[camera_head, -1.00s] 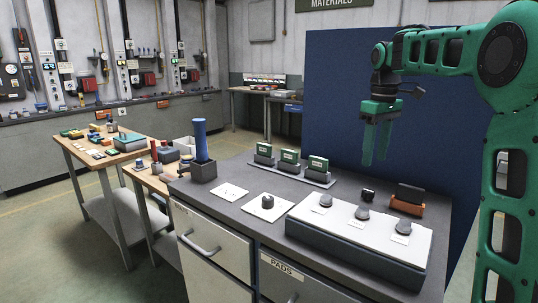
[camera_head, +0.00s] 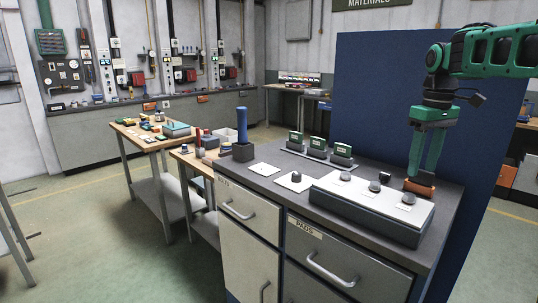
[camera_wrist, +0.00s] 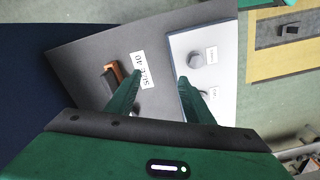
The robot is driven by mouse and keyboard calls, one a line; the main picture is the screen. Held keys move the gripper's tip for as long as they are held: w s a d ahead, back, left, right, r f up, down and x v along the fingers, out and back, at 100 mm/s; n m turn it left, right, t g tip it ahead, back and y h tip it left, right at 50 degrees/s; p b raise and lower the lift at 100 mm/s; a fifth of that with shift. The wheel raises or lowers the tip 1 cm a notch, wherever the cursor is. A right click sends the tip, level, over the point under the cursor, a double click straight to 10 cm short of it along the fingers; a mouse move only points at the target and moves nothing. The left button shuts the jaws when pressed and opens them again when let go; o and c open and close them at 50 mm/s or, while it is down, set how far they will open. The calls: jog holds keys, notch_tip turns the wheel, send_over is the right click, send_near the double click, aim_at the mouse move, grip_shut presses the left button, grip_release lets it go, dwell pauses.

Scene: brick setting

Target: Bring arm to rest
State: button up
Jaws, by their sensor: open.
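My gripper (camera_head: 424,172) is at the right of the head view, pointing down over the right end of the grey-topped bench (camera_head: 262,190). Its two green fingers are apart with nothing between them, and they also show in the wrist view (camera_wrist: 157,95). In the head view the fingers overlap an orange block (camera_head: 420,187). In the wrist view the orange block with its dark piece (camera_wrist: 112,76) lies beyond the left finger, apart from it. My green arm reaches in from the right edge.
A raised white panel (camera_head: 345,201) with several dark knobs lies left of my gripper. Behind it stand several green-labelled blocks (camera_head: 318,145), and a blue cylinder (camera_head: 242,124) stands at the left end. A blue partition (camera_head: 385,85) rises behind the bench.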

jog(key=s+f+m, duration=0.3)
jog(key=s+f, duration=0.3)
jog(key=s, duration=0.5)
jog(key=s+f+m, duration=0.4)
jog(key=s+f, duration=0.1)
jog(key=s, duration=0.7)
jog(key=s+f+m, duration=0.3)
jog(key=s+f, duration=0.3)
jog(key=s, duration=0.5)
jog(key=shift+s+d+f+m, duration=0.3)
jog(key=shift+d+m, duration=0.05)
jog(key=shift+m, duration=0.05)
jog(key=shift+w+f, duration=0.2)
jog(key=shift+w, duration=0.45)
